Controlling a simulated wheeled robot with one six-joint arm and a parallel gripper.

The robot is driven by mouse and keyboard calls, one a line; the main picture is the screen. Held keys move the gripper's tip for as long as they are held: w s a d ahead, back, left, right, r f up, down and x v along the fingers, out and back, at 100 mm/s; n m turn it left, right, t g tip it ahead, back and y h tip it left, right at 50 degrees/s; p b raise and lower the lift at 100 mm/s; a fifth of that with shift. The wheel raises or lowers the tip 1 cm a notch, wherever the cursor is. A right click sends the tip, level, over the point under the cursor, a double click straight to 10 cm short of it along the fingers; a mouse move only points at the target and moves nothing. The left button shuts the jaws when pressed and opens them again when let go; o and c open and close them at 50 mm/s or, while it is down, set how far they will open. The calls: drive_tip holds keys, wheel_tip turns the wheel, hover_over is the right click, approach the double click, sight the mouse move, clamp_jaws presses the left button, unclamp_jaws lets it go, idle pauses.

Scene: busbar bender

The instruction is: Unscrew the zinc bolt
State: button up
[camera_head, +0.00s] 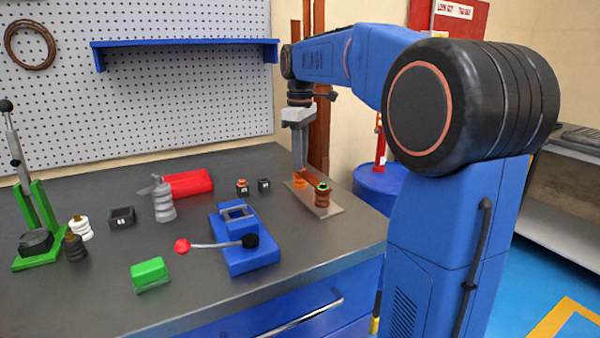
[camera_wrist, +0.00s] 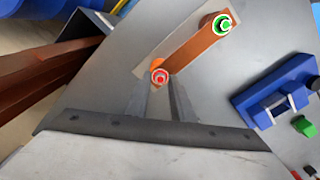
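A brownish-orange busbar (camera_wrist: 192,47) spans two brown-orange posts on a light plate (camera_wrist: 137,71). At one end is a round bolt head (camera_wrist: 160,77) with a grey centre and a red ring; its metal is too small to be sure of. At the other end is a head with a green ring (camera_wrist: 222,23). My gripper (camera_wrist: 161,84) points down at the red-ringed head, its fingers apart on either side of it. Contact cannot be made out. In the head view my gripper (camera_head: 303,168) is over the rear post (camera_head: 299,183), beside the green-topped post (camera_head: 322,194).
A blue bender (camera_head: 245,261) with a red-knobbed lever stands left of the plate. Small black blocks (camera_head: 264,184), a red case (camera_head: 188,184), a green block (camera_head: 150,274) and a green-based press (camera_head: 45,257) share the table.

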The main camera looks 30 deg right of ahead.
drive_tip(key=shift+m, duration=0.5)
idle(0.3)
clamp_jaws()
